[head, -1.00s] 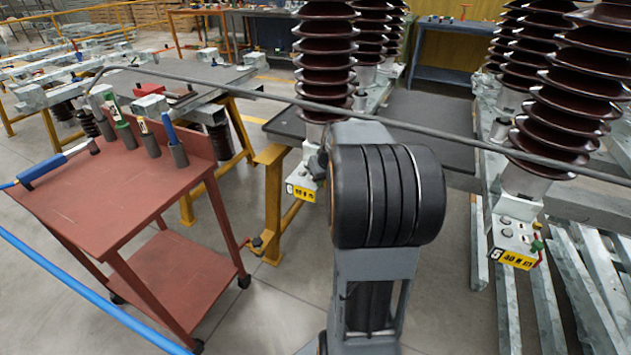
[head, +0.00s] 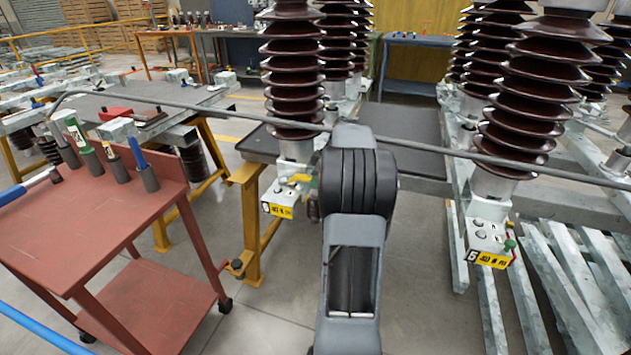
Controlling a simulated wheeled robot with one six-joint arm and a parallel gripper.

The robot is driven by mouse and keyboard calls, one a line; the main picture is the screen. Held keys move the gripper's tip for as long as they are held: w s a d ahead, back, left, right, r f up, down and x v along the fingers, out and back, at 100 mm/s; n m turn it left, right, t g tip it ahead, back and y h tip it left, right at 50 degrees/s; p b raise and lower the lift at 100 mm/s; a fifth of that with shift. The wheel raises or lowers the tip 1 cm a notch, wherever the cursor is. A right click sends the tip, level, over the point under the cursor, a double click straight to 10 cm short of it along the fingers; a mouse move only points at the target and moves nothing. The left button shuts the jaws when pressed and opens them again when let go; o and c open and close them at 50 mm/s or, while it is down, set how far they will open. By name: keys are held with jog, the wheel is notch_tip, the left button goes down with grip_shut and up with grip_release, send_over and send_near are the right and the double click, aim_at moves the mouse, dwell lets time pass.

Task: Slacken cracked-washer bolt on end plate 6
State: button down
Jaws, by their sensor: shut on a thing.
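An end plate (head: 486,240) at the right stands under a brown ribbed insulator. Its yellow label (head: 490,260) reads something like "6" and "40 N m", though the digit is blurred. Several small bolt heads show on it, with a green-and-red piece (head: 511,246) at its right edge. A cracked washer cannot be made out. Another end plate (head: 283,195) with a yellow label stands left of my arm; its number is unclear, and a yellow piece (head: 298,179) lies at its top. My gripper is hidden behind my arm, as is whatever it holds.
A red tool cart (head: 90,225) with upright tool holders stands at the left. A yellow trestle (head: 246,215) stands between cart and arm. Grey steel beams (head: 555,270) lie at the right. A long grey rod (head: 420,147) crosses the view.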

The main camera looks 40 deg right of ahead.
jog(key=shift+r, duration=0.2)
jog(key=shift+r+p, duration=0.75)
jog(key=shift+r, duration=0.2)
jog(key=shift+f, duration=0.1)
jog(key=a+m+h+b, duration=0.1)
jog(key=a+m+h, duration=0.3)
jog(key=a+m, duration=0.7)
jog(key=shift+w+a+m+h, duration=0.15)
jog(key=shift+a+m+h, duration=0.15)
jog(key=shift+m+h, duration=0.15)
